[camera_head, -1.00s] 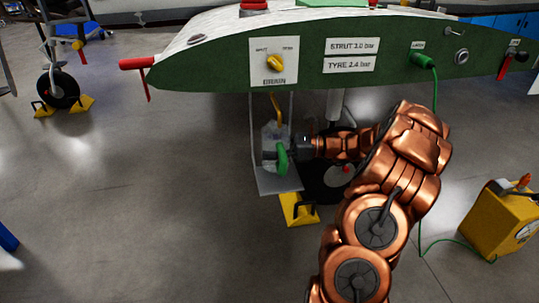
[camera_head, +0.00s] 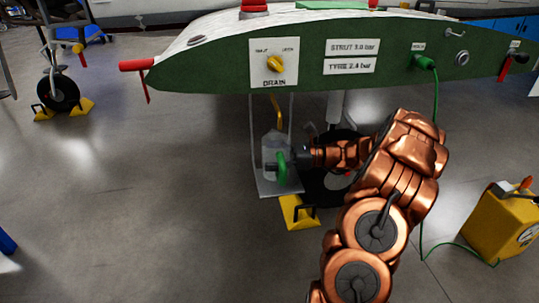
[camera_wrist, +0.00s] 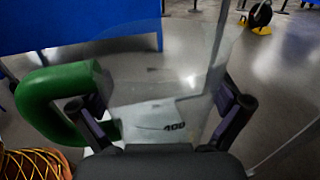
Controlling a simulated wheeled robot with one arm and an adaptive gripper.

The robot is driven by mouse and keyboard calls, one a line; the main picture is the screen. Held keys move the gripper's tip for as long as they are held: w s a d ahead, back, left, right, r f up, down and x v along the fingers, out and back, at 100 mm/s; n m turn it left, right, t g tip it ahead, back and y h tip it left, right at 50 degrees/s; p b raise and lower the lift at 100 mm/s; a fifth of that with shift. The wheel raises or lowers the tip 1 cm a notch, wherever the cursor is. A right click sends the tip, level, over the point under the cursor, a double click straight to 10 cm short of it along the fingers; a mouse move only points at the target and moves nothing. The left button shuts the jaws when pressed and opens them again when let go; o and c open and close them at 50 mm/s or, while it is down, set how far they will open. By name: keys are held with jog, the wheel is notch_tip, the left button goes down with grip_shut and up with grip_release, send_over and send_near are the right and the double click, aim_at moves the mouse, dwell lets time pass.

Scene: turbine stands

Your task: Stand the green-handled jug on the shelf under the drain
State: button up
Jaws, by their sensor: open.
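The clear jug (camera_head: 269,158) with a green handle (camera_head: 282,168) stands upright on the grey hanging shelf (camera_head: 285,190), under the yellow drain pipe (camera_head: 278,108). My gripper (camera_head: 301,155) is at the jug's right side, level with its upper body. In the wrist view my gripper (camera_wrist: 162,110) is open, its two dark fingers spread with the jug's clear wall (camera_wrist: 150,88) and a "400" mark between them. The green handle (camera_wrist: 48,95) is at the left there, close by the left finger. Whether a finger touches the jug cannot be told.
The green panel above carries the yellow drain knob (camera_head: 275,63). A wheel (camera_head: 325,180) and a yellow chock (camera_head: 298,212) are behind and below the shelf. A yellow box (camera_head: 502,222) with a green cable stands at the right.

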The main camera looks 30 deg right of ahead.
jog(key=shift+s+d+r, duration=0.1)
jog(key=shift+d+r, duration=0.05)
jog(key=shift+r, duration=0.1)
jog(key=p+v, duration=0.4)
jog(key=v, duration=0.7)
jog(key=shift+s+d, duration=0.15)
jog(key=shift+d, duration=0.1)
jog(key=shift+s, duration=0.1)
